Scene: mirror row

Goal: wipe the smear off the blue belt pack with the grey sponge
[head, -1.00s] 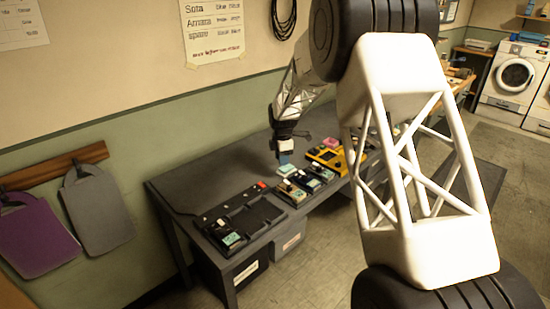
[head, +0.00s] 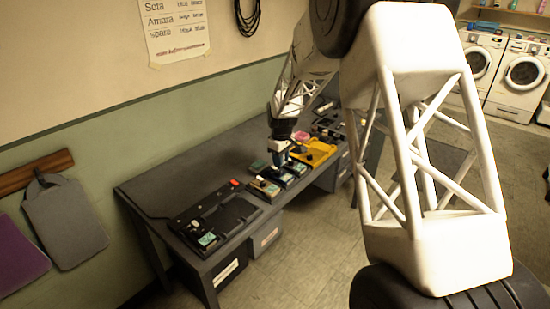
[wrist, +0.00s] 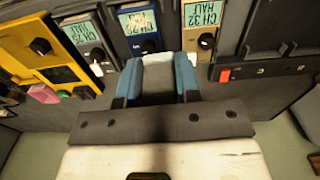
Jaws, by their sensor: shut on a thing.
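My gripper (wrist: 157,88) has blue fingertips and is shut on the grey sponge (wrist: 158,72), whose grey face shows between them in the wrist view. The blue belt pack (wrist: 152,46) lies just beyond the fingertips, with a pale label marked by a brownish smear (wrist: 140,20). Its lower part is hidden by the gripper, and I cannot tell whether the sponge touches it. In the head view my gripper (head: 279,158) points down over the row of packs on the bench, and the blue pack (head: 279,179) shows small below it.
A tan pack (wrist: 205,42) and a dark pack (wrist: 85,38) flank the blue one.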

